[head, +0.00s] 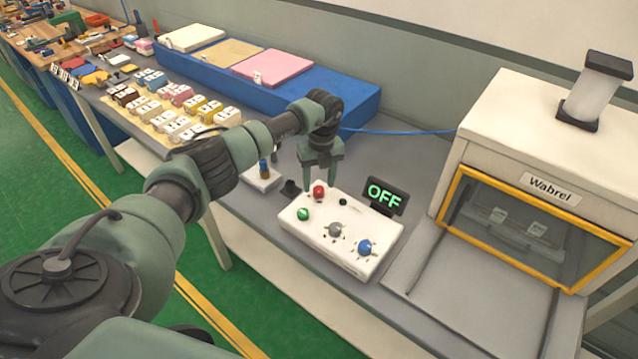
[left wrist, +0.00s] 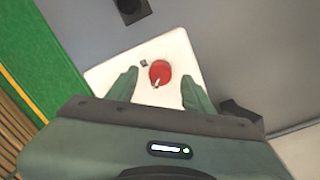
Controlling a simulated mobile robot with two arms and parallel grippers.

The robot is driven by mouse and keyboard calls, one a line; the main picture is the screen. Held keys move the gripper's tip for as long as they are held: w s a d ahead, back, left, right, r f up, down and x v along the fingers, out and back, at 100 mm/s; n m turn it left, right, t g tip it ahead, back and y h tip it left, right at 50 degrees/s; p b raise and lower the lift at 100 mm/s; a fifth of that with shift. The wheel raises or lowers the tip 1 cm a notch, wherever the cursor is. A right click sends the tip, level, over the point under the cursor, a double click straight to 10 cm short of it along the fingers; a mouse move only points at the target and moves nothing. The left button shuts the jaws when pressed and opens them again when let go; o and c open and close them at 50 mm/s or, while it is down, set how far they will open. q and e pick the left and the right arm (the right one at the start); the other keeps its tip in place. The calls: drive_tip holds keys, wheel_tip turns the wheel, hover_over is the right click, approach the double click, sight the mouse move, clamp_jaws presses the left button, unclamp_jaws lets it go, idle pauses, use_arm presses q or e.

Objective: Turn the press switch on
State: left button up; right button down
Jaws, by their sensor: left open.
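The white control box (head: 365,262) lies on the grey table with a red knob (head: 319,192), a green button (head: 303,214), a grey dial (head: 335,230) and a blue knob (head: 364,247). A display (head: 385,195) at its back edge reads OFF in green. My left gripper (head: 321,180) points down at the red knob, open, one finger on each side. In the left wrist view the red knob (left wrist: 161,75) shows between the spread fingers; I cannot tell whether they touch it. My right gripper is not in view.
A white press machine (head: 520,125) marked Wabrel, with a yellow-framed window, stands to the right. A blue platform (head: 345,98) with coloured mats stands behind.

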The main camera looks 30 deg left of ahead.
use_arm(q)
drive_tip(key=shift+f, duration=1.15)
drive_tip(key=shift+c, duration=0.3)
clamp_jaws()
